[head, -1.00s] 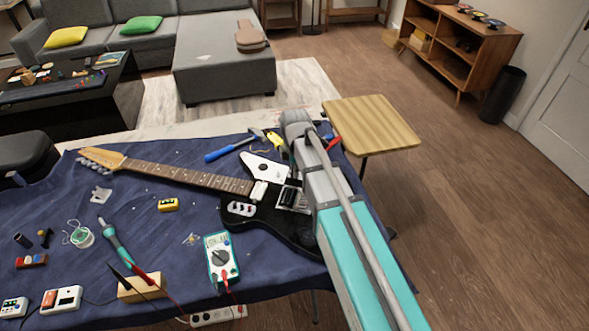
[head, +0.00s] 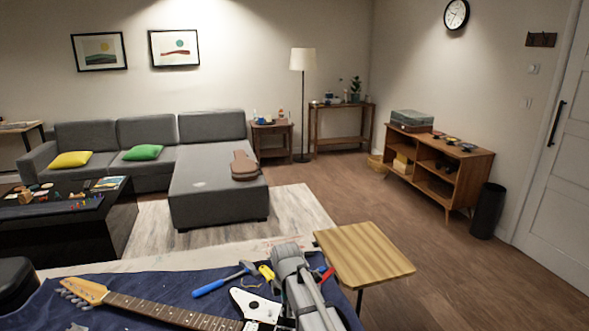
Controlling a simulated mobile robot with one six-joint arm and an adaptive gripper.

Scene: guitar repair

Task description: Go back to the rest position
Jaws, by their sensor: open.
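My grey arm (head: 302,285) reaches up from the bottom edge of the head view, over the right end of the blue-covered workbench (head: 140,283). Its jaws cannot be made out, and I see nothing held. The electric guitar (head: 150,308) lies on the blue cloth, with its headstock to the left. Its body is partly cut off by the bottom edge and partly hidden by my arm.
A blue-handled tool (head: 210,287) and a yellow-handled tool (head: 266,272) lie beside my arm. A wooden-topped small table (head: 365,253) stands just right of the bench. Beyond are a grey sofa (head: 205,195), a shelf cabinet (head: 470,172) and open wooden floor (head: 470,275).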

